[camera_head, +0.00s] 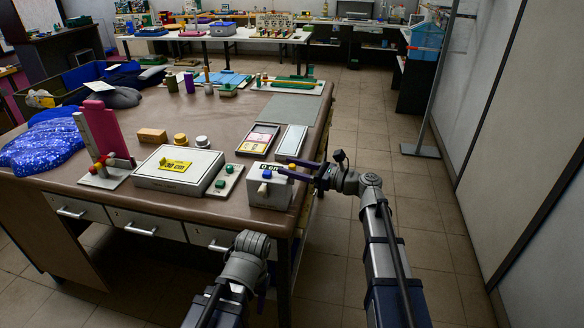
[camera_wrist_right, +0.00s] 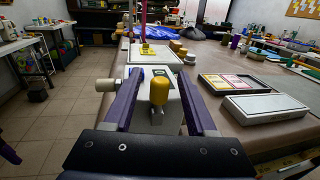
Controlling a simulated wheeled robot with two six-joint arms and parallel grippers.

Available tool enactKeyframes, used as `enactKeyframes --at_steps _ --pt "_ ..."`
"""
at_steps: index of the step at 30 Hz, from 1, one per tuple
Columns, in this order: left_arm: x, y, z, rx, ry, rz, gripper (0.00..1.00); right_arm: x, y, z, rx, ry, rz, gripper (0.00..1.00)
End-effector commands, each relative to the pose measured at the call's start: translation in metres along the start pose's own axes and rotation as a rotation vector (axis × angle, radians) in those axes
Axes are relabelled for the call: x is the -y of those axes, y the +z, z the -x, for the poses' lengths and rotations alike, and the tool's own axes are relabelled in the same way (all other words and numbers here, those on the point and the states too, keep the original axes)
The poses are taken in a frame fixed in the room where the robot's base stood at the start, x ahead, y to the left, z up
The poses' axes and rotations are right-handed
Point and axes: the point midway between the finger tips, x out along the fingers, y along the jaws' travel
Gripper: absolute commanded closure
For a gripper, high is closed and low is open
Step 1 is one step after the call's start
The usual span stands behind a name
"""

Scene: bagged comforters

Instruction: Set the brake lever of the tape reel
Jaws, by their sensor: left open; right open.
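In the head view my right gripper (camera_head: 300,170) reaches over the box's right end. My left gripper (camera_head: 262,297) is open, low before the table, its fingers mostly hidden.
A dark tray with pink and yellow cards (camera_head: 258,139) and a flat grey case (camera_head: 292,140) lie behind.

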Motion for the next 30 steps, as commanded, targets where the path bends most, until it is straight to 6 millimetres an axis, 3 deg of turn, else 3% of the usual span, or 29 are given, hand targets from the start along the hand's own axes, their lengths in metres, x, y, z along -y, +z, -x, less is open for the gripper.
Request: enactKeyframes --at_steps 2,16,26,30 --pt "0.0 0.0 0.0 0.0 0.0 0.0 0.5 0.0 0.0 0.0001 0.0 0.0 0.0 0.47" --pt "0.0 0.0 0.0 0.0 0.0 0.0 0.5 -0.0001 0.0 0.0003 0.0 0.0 0.0 1.0" --pt "-0.0001 0.0 -0.0005 0.0 0.0 0.0 0.5 -0.0004 -0.0004 0.0004 0.001 0.0 0.005 1.0" --pt "-0.0007 -0.0004 -0.0068 0.0 0.0 0.0 0.5 -0.0057 -0.0027 0.0016 0.019 0.0 0.088 1.0"
